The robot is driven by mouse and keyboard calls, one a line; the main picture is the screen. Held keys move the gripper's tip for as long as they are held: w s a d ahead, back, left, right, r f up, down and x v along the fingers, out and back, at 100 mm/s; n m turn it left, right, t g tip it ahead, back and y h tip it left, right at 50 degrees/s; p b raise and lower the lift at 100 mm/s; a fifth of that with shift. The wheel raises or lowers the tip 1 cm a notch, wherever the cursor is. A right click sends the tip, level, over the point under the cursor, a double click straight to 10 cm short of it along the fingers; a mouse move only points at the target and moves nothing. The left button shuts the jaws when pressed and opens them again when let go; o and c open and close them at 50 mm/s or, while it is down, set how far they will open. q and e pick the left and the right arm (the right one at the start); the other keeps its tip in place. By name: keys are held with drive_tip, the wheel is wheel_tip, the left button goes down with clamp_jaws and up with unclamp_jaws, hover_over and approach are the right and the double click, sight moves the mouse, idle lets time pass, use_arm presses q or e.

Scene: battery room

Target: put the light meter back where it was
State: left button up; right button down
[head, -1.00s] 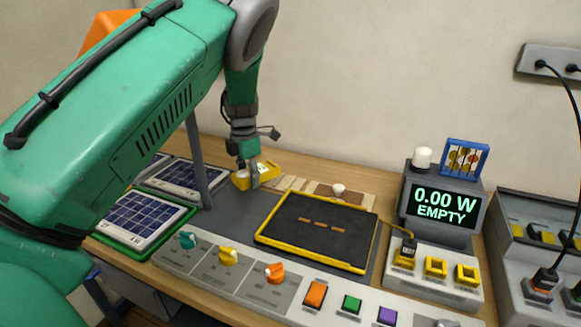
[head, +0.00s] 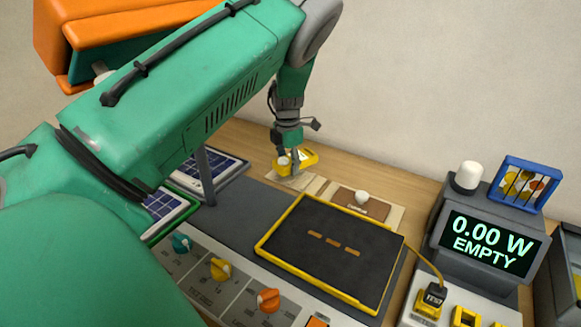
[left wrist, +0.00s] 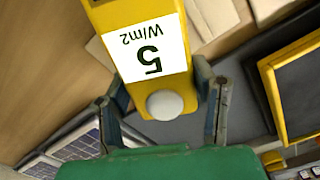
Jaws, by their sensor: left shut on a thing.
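The light meter is a yellow block (head: 308,157) with a white display and a round white sensor at one end. In the left wrist view the light meter (left wrist: 148,50) reads 5 W/m2, upside down in the picture. My left gripper (head: 289,163) is shut on it, with one finger at each side near the sensor end. The meter appears held over or beside a beige flat patch (head: 318,185) at the back of the table. I cannot tell whether it touches the surface. My right gripper is not in view.
A dark yellow-framed panel (head: 330,245) lies in front. A brown board with a white knob (head: 362,198) sits right of the meter. Solar panels (head: 215,170) lie to the left. A display reading 0.00 W EMPTY (head: 490,240) stands at right, before the wall.

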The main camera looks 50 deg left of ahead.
sight(290, 181)
use_arm(q)
wheel_tip(290, 181, down, 4)
drive_tip(key=shift+a+r, duration=0.15)
drive_tip(key=shift+r, duration=0.05)
drive_tip(key=shift+d, duration=0.6)
drive_tip(key=o, duration=1.4)
drive_tip(key=shift+a, duration=0.1)
drive_tip(key=shift+a+f, duration=0.2)
drive_tip(key=shift+a, duration=0.2)
drive_tip(key=shift+d+r, duration=0.15)
drive_tip(key=shift+d, duration=0.2)
wheel_tip(290, 181, up, 11)
drive_tip(key=shift+a+f, duration=0.1)
drive_tip(key=shift+a, duration=0.05)
drive_tip(key=shift+r, duration=0.75)
drive_tip(key=shift+s, duration=0.1)
drive_tip(key=shift+f, duration=0.1)
